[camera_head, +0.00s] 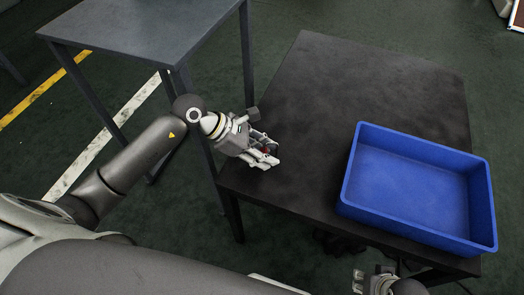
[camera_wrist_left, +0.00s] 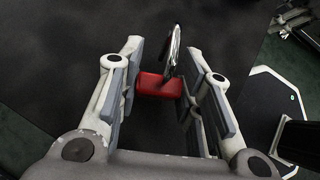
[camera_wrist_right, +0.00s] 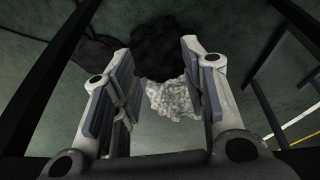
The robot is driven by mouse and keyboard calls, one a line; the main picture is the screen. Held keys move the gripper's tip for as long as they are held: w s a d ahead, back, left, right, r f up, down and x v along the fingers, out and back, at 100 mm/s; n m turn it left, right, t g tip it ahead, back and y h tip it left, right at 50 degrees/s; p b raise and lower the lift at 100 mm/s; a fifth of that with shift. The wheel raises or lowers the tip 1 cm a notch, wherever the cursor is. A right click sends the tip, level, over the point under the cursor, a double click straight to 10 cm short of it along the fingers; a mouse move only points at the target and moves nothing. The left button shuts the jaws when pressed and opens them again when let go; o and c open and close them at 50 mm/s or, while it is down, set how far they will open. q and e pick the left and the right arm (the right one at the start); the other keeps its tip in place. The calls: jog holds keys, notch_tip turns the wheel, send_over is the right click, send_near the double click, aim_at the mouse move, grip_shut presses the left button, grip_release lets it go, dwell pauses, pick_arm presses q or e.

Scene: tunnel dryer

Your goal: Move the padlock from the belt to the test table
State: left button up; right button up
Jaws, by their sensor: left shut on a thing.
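The padlock (camera_wrist_left: 158,85) has a red body and a silver shackle and sits between the fingers of my left gripper (camera_wrist_left: 165,75). I cannot tell whether the padlock touches the tabletop. My right gripper (camera_head: 374,282) is at the bottom of the head view, below the table's front edge. In the right wrist view its fingers (camera_wrist_right: 158,65) are apart with nothing between them. No belt is recognisable.
A blue bin (camera_head: 415,190), empty, stands on the right part of the black table. A grey table (camera_head: 145,25) stands behind my left arm. The middle and back of the black tabletop are clear. A dark heap and a pale lump (camera_wrist_right: 172,98) show beyond my right gripper.

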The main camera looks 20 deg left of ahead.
pick_arm(q)
jog(key=shift+a+f, duration=0.1)
jog(key=shift+f, duration=0.45)
pick_arm(e)
jog(key=shift+w+a+r, duration=0.1)
jog(key=shift+a+r, duration=0.1)
jog(key=shift+r, duration=0.25)
jog(key=shift+w+a+r, duration=0.1)
jog(key=shift+a+r, duration=0.05)
jog(key=shift+r, duration=0.3)
pick_arm(q)
jog(key=shift+f, duration=0.1)
jog(key=o, duration=1.2)
jog(key=shift+c, duration=0.2)
pick_arm(e)
jog(key=shift+s+r, duration=0.1)
jog(key=shift+r, duration=0.2)
pick_arm(q)
jog(key=v, duration=1.2)
jog(key=shift+p, duration=0.4)
pick_arm(e)
jog(key=x, duration=0.4)
jog(key=shift+s+f, duration=0.3)
jog(key=shift+f, duration=0.1)
